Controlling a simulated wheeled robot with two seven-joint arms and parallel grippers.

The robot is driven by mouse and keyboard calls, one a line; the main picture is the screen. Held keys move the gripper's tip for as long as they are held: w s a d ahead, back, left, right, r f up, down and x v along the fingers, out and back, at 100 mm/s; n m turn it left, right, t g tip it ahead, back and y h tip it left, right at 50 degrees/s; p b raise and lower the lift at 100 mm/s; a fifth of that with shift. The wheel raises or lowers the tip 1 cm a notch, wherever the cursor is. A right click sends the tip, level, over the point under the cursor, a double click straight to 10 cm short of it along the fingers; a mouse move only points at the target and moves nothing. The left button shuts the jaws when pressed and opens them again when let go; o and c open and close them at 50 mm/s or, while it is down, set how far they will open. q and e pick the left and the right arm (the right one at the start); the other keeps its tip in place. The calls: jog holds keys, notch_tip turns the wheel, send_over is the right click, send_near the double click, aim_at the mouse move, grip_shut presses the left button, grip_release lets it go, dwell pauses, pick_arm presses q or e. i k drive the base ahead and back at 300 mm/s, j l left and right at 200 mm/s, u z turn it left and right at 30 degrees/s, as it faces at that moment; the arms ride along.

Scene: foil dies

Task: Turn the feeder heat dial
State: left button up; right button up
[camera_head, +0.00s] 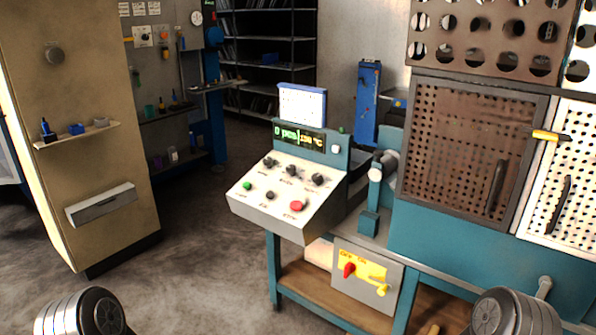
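A sloped white control panel (258,208) stands near the middle on a teal machine. Its upper row has three black knobs: left knob (270,162), middle knob (292,170) and right knob (317,180). A smaller dark knob (270,195) sits in the lower row between a green button (247,186) and a red button (297,206). Their labels are too small to read, so I cannot tell which knob is the heat dial. A green-lit display (299,136) above shows a piece count and a °C value. Neither gripper is in view; only rounded arm parts of mine show at the bottom corners.
A red and yellow switch box (366,277) hangs below the panel. Perforated doors (462,150) with handles stand at the right. A beige cabinet (100,155) with a small shelf stands at the left. The floor (190,250) between cabinet and panel is clear.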

aim_at(317, 178)
jog(key=i+j+z, duration=0.45)
jog(key=j+z, duration=0.15)
jog(key=i+j+z, duration=0.15)
jog(key=j+z, duration=0.15)
jog(key=j, duration=0.15)
jog(key=i+j+z, duration=0.1)
jog(key=j+z, duration=0.2)
jog(key=j, duration=0.15)
